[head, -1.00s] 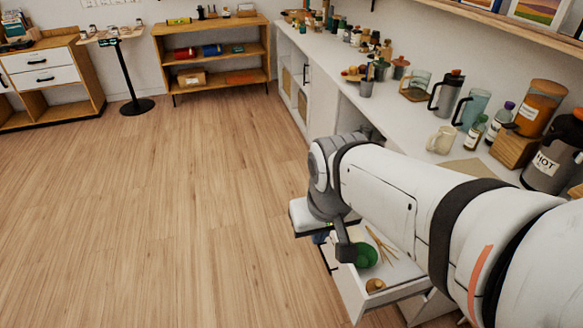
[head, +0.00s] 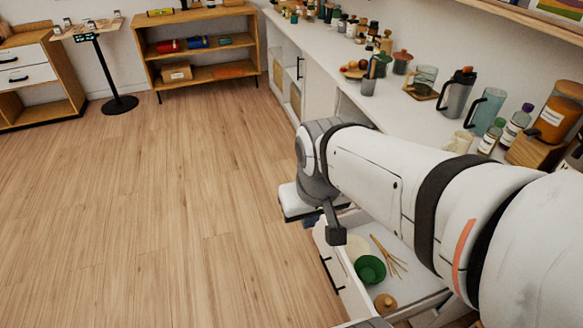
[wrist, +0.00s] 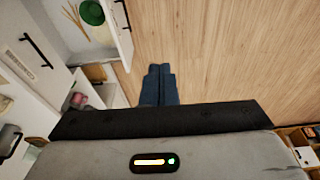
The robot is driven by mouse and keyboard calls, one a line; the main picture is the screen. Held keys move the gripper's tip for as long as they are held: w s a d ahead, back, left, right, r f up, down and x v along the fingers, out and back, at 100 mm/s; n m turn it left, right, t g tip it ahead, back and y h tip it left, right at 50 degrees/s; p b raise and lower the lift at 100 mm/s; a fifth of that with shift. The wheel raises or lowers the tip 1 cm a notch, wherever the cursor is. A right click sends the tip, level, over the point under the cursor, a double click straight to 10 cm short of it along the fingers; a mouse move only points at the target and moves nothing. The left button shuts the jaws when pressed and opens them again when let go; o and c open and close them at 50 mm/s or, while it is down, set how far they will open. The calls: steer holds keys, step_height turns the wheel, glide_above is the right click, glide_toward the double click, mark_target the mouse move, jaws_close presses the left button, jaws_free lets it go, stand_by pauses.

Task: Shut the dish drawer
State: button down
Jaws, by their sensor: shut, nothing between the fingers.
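The dish drawer (head: 345,285) stands open below the white counter, a dark bar handle (head: 331,273) on its front. A green bowl (head: 370,269), thin wooden sticks (head: 388,254), a round wooden piece (head: 385,303) and a pale dish lie inside. My arm hides part of the drawer. In the wrist view, the drawer front (wrist: 115,35) is at upper left with its handle (wrist: 122,14). My gripper (wrist: 158,70) is shut and empty, over the floor to the right of the drawer front, apart from it in that picture. In the head view its blue fingers are mostly hidden.
The counter (head: 335,60) above carries jars, mugs and bottles along its length. A low wooden shelf (head: 200,48), a small round-based stand (head: 120,104) and a white-drawered cabinet (head: 28,73) stand at the back. The wooden floor (head: 170,200) left of the drawer is clear.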

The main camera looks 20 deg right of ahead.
steer(key=w+d+f+n+g+h+b, duration=0.1)
steer(key=w+f+n+h+b, duration=0.5)
steer(key=f, duration=1)
steer(key=w+d+f+n+h+b, duration=0.1)
steer(key=w+f+n+h+b, duration=0.45)
steer(key=f, duration=1.15)
steer(key=w+d+f+n+g+h+b, duration=0.1)
steer(key=w+f+n+h+b, duration=0.5)
steer(key=f, duration=1)
steer(key=w+d, duration=0.1)
steer(key=d, duration=1.2)
steer(key=shift+w+d+n, duration=0.2)
steer(key=shift+w+n, duration=0.1)
steer(key=shift+n, duration=0.05)
steer(key=shift+r+h, duration=0.1)
steer(key=shift+h, duration=0.15)
